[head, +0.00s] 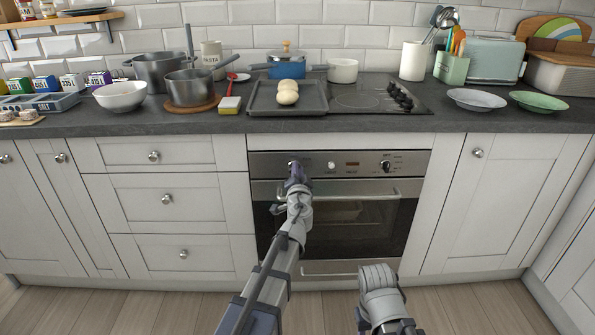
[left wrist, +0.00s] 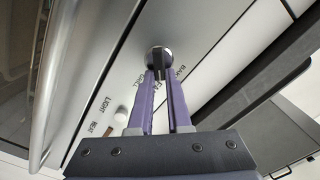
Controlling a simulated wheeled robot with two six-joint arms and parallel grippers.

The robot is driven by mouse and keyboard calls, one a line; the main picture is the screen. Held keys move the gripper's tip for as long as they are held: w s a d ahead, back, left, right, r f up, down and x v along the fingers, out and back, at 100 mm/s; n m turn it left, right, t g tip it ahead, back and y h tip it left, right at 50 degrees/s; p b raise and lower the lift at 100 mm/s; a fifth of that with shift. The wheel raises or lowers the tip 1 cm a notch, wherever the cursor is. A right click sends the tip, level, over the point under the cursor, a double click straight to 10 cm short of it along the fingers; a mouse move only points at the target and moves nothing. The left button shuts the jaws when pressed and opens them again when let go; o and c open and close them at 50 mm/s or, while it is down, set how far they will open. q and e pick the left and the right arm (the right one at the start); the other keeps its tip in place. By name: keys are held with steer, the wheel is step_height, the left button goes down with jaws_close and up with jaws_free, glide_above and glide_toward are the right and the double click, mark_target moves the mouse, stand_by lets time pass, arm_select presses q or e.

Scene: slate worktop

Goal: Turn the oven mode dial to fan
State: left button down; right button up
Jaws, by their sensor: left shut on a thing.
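The oven (head: 335,210) is built in below the worktop, with a steel control panel (head: 420,160) across its top. My left gripper (head: 295,174) reaches up to the panel's left end. Its purple fingers are shut on the mode dial (head: 291,163), a small round knob mostly hidden behind them. In the left wrist view the fingertips (left wrist: 160,72) grip the dial (left wrist: 153,51) at its face. Printed words surround it; one reads like BAKE and another GRILL, and the fingers partly cover others. The pointer's exact setting cannot be told.
The oven door handle (head: 370,195) runs just below.

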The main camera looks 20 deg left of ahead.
stand_by(0.4)
arm_select(q)
steer(key=c, duration=0.9)
jaws_free()
steer(key=shift+o, duration=0.2)
steer(key=v, duration=0.7)
steer(key=shift+s, duration=0.4)
steer(key=shift+d, duration=0.1)
